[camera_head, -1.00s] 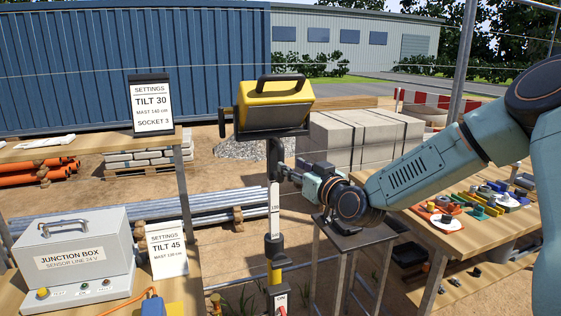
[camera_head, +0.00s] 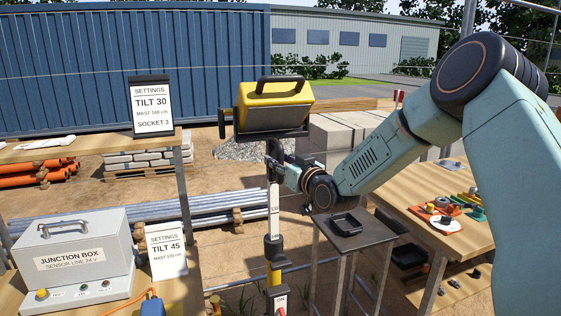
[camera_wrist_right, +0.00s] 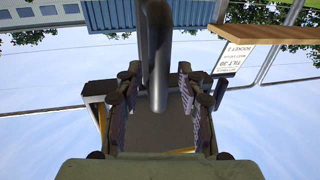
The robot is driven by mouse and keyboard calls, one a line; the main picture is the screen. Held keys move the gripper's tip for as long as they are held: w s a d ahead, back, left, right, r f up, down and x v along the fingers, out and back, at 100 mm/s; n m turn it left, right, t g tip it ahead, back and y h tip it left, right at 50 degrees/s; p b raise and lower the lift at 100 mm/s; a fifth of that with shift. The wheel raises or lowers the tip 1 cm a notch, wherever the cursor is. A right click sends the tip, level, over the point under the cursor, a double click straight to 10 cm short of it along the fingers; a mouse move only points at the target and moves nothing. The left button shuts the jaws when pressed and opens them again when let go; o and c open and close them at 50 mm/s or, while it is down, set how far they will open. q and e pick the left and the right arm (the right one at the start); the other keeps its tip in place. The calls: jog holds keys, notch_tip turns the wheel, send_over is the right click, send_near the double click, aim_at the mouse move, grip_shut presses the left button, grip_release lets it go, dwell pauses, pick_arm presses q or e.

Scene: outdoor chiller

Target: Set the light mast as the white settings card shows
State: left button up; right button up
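The light mast carries a yellow floodlight head (camera_head: 272,100) with black handle and side knob. Its pole (camera_head: 274,215) has a pale scale strip, too small to read surely, and a black collar (camera_head: 273,248) below. A white settings card (camera_head: 152,108) on the back shelf reads tilt 30, mast 140 cm, socket 3. A second white card (camera_head: 166,252), by the junction box, reads tilt 45; its mast value looks like 120 cm. My right gripper (camera_head: 276,168) is at the pole under the lamp. The right wrist view shows its open fingers (camera_wrist_right: 160,105) either side of a dark bar, with gaps.
The junction box (camera_head: 75,255) stands on the left table. A small dark stand (camera_head: 346,228) holds a black tray right of the mast. The right table (camera_head: 430,185) carries coloured parts. Pipes and stone blocks lie behind.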

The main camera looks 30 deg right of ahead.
jog(key=shift+w+f, duration=0.1)
jog(key=shift+f, duration=0.05)
grip_shut()
dwell(0.4)
